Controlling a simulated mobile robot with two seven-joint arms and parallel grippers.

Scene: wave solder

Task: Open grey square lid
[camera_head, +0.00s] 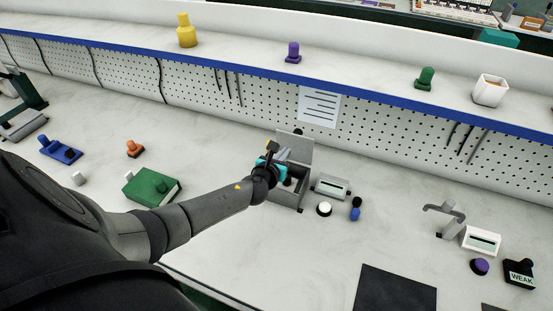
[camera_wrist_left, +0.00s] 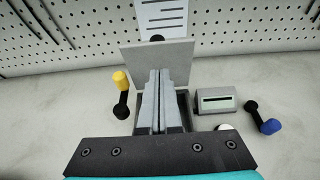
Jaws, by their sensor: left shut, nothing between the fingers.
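The grey square lid (camera_head: 298,148) stands raised, roughly upright, at the back of a grey open box (camera_head: 289,200) on the bench. In the left wrist view the lid (camera_wrist_left: 134,60) fills the space behind my fingers, and part of the box (camera_wrist_left: 184,108) shows beside them. My left gripper (camera_head: 284,156) is shut and empty, over the box and in front of the lid. In the left wrist view its fingertips (camera_wrist_left: 160,72) overlap the lid; I cannot tell whether they touch it. My right gripper is in neither view.
A grey slotted device (camera_head: 331,187) stands right of the box, with a white-topped button (camera_head: 324,209) and a blue-and-black tool (camera_head: 355,209) nearby. A yellow-and-black tool (camera_wrist_left: 121,92) is close on the left. A pegboard (camera_head: 395,140) rises behind.

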